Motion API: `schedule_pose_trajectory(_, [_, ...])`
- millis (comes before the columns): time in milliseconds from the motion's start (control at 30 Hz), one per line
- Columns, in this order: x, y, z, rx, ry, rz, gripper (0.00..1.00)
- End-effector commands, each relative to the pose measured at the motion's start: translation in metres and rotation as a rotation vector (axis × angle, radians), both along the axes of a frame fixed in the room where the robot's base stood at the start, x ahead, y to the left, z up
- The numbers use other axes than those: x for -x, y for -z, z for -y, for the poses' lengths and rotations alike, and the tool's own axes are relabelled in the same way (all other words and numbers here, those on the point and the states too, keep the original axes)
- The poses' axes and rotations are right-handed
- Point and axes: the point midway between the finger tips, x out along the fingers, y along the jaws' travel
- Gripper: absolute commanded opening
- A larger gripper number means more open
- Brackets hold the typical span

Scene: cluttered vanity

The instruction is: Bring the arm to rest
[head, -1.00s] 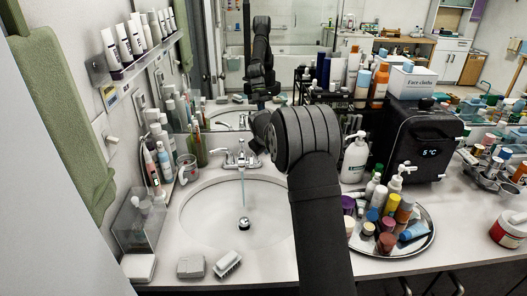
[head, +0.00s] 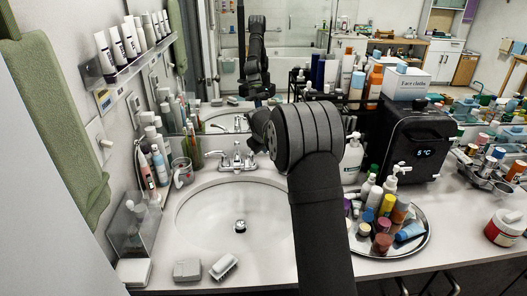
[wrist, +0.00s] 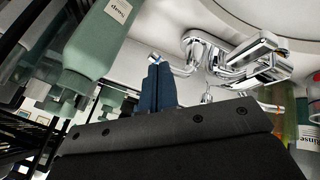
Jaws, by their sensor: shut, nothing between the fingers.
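My black arm rises through the middle of the head view, its thick wrist part (head: 305,135) in front of the counter's back edge. The arm hides my gripper there, though its reflection shows in the mirror. In the wrist view my gripper's dark blue fingers (wrist: 157,85) are together and empty. The chrome tap (head: 237,158) stands behind the sink, left of my wrist. No water shows below the spout.
The white sink basin (head: 205,222) is empty. A round tray (head: 372,248) crowded with bottles is right of my arm, with a white pump bottle (head: 352,160) and black mini fridge (head: 408,140) behind. A soap bar (head: 187,270) and brush (head: 224,267) lie at the front edge.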

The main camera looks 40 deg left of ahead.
Motion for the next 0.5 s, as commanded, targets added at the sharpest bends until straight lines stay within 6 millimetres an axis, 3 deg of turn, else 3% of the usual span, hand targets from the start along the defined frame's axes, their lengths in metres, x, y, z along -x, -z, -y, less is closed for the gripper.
schedule_pose_trajectory(200, [0.01, -0.035, 0.019, -0.003, -0.001, 0.002, 0.0])
schedule_pose_trajectory(500, [0.018, -0.059, 0.034, 0.0, -0.001, 0.001, 0.0])
